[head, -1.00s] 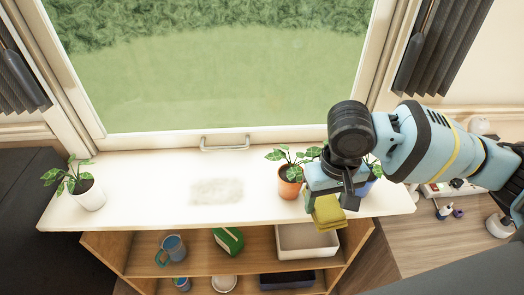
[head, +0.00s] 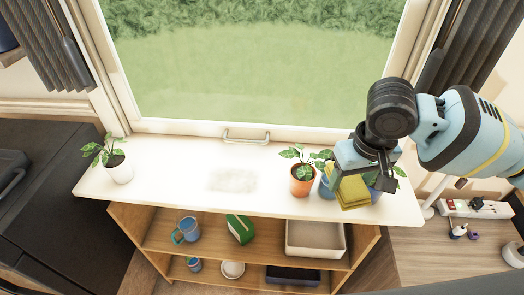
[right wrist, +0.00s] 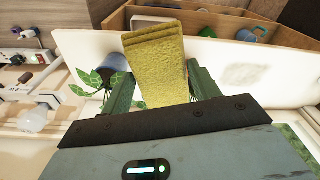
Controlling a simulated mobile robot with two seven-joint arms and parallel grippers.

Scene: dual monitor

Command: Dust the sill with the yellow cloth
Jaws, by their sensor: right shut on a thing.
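The white window sill (head: 150,185) runs below the window, with a greyish dusty patch (head: 232,180) near its middle. My right gripper (head: 362,177) is shut on the folded yellow cloth (head: 351,193) at the right part of the sill. The cloth hangs from the fingers, right of the dusty patch and in front of the blue pot. I cannot tell whether it touches the sill. In the right wrist view the cloth (right wrist: 160,65) sticks out between the fingers, and the dusty patch (right wrist: 243,75) lies to its right. My left gripper is not in view.
A terracotta potted plant (head: 303,180) stands between the dusty patch and the cloth. A blue pot (head: 327,188) is partly hidden by my gripper. A white potted plant (head: 120,170) stands at the left end. Below is a wooden shelf (head: 160,232) with a mug and boxes.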

